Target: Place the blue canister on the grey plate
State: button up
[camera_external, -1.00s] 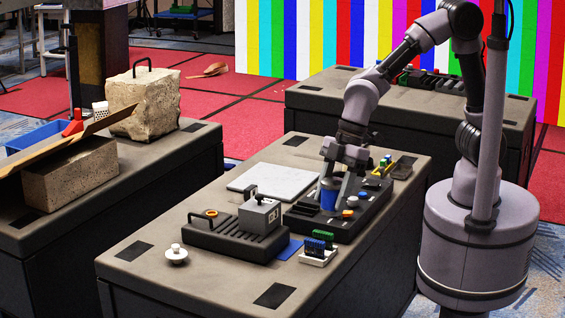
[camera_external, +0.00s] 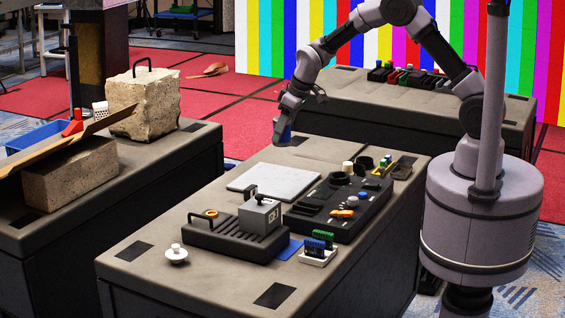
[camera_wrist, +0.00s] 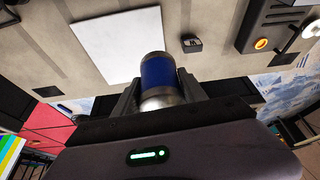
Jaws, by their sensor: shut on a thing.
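The blue canister (camera_wrist: 158,76) is a blue cylinder with silver ends, held between the fingers of my gripper (camera_wrist: 160,95) in the wrist view. In the external view my gripper (camera_external: 290,115) is raised above the far left part of the middle table, with the canister (camera_external: 282,131) hanging below it. The grey plate (camera_external: 274,183) is a flat, pale square lying on the table, nearer the camera than the canister. It also shows in the wrist view (camera_wrist: 118,45), apart from the canister and bare.
A black tray (camera_external: 318,223) with small parts stands right of the plate. A dark ribbed base (camera_external: 225,238) with a grey block (camera_external: 260,215) stands in front of the plate. A white knob (camera_external: 176,255) sits at the near left. The table's left part is clear.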

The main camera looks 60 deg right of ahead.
jog(key=m+p, duration=0.1)
jog(key=m, duration=0.1)
send_over(286, 181)
jog(key=s, duration=0.2)
jog(key=shift+h, duration=0.4)
jog(key=f+b, duration=0.2)
jog(key=f, duration=0.6)
jog(key=f+b, duration=0.2)
jog(key=f, duration=0.6)
jog(key=shift+a, duration=0.2)
jog(key=o, duration=1.5)
